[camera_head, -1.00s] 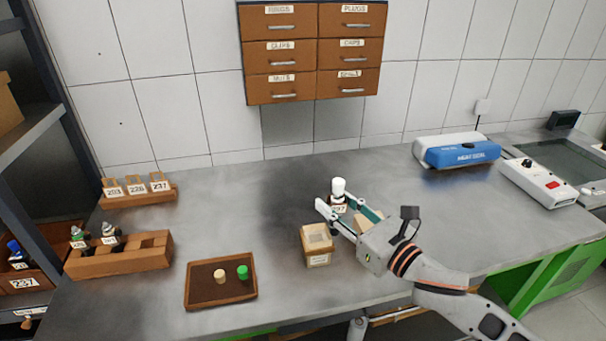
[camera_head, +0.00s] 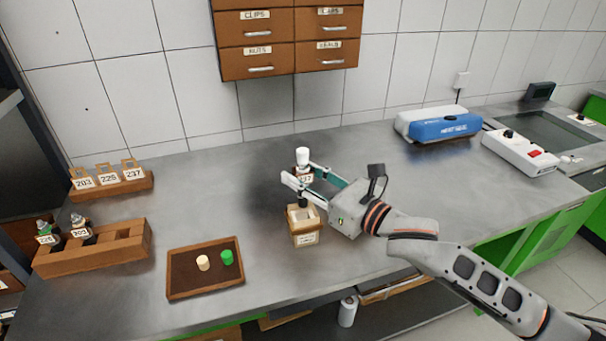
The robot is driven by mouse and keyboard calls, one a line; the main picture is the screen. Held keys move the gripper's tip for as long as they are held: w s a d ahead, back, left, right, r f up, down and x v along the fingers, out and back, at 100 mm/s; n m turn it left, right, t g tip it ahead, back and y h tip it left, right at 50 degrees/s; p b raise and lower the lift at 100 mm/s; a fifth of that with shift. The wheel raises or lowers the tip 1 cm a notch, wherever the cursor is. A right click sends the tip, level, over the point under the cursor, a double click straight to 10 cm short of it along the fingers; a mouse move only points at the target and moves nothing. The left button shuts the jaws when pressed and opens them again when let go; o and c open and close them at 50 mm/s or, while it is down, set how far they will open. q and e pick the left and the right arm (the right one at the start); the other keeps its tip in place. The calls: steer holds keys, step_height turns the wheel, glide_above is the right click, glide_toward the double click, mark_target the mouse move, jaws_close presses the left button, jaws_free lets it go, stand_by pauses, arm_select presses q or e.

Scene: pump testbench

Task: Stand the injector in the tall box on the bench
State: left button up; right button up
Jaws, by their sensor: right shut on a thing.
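The injector (camera_head: 303,158) has a white cap, a dark body and a label that seems to read 237. My right gripper (camera_head: 303,180) is shut on it and holds it upright. The tall box (camera_head: 305,238) is a light wooden, open-topped box with a label on its front, standing on the bench (camera_head: 370,165). The injector's dark lower end lines up with the box's opening; I cannot tell whether it is above the rim or just inside. My left gripper is not in view.
A brown tray (camera_head: 205,290) with a cream cap and a green cap lies left of the box. A wooden rack (camera_head: 95,255) holding two injectors and a tag holder (camera_head: 112,183) stand at far left. A blue heat sealer (camera_head: 445,128) is at back right. The bench behind the box is clear.

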mark_target(307, 200)
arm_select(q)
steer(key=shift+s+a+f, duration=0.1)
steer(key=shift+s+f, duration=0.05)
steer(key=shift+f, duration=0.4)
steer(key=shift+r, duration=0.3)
arm_select(e)
steer(key=shift+f, duration=0.25)
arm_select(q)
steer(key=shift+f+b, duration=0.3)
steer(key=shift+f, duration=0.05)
arm_select(e)
steer(key=shift+f, duration=0.7)
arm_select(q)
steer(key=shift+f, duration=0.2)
arm_select(e)
steer(key=shift+f, duration=0.35)
arm_select(q)
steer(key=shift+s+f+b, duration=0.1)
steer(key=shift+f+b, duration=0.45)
steer(key=shift+b, duration=0.05)
arm_select(e)
steer(key=shift+f, duration=0.85)
steer(key=shift+f, duration=0.15)
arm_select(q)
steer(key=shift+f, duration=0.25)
arm_select(e)
steer(key=shift+f, duration=0.35)
